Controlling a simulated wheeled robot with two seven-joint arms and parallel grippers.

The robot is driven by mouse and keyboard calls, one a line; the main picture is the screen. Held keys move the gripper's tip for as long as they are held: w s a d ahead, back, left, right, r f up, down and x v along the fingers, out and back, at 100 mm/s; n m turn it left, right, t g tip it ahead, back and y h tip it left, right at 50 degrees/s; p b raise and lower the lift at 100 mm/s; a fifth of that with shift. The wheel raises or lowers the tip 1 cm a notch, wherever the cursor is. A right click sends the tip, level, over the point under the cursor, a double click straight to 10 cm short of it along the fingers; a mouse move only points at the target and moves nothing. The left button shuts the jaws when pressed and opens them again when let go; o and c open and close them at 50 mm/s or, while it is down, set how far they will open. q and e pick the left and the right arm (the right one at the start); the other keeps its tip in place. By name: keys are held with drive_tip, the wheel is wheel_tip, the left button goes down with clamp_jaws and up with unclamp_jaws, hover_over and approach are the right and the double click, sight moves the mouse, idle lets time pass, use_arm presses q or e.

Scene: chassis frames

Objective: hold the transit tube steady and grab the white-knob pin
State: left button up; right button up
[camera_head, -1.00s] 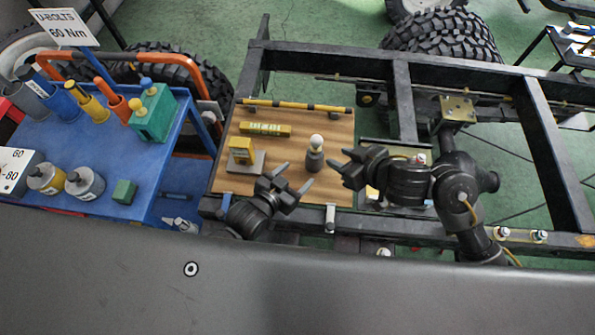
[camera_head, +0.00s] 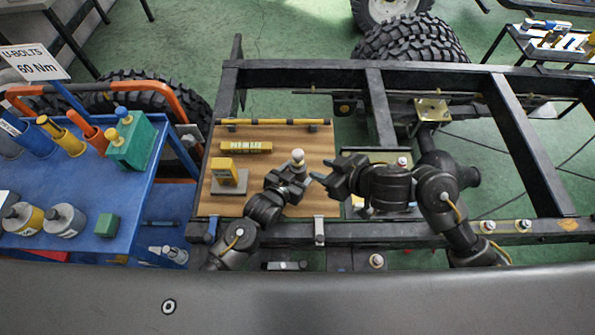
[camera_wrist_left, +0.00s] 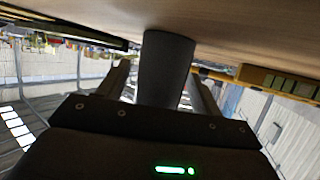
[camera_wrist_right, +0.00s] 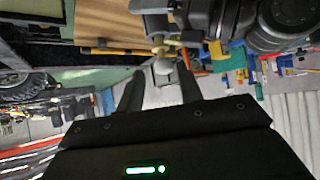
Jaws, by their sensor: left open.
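The transit tube (camera_wrist_left: 166,68), a dark grey cylinder, stands on the wooden board (camera_head: 228,204). In the head view its white knob (camera_head: 297,154) shows above my left gripper, which hides most of the tube. My left gripper (camera_head: 291,178) is open, with one finger on each side of the tube in the left wrist view; contact cannot be told. My right gripper (camera_head: 324,180) is open, just right of the tube. In the right wrist view the pale knob (camera_wrist_right: 162,67) appears between its fingertips, with brass-coloured parts beside it; nothing is gripped.
A blue cart (camera_head: 70,185) with bottles and a green box (camera_head: 131,145) stands left. Dark chassis rails (camera_head: 440,75) surround the board.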

use_arm(q)
drive_tip(key=c, duration=1.1)
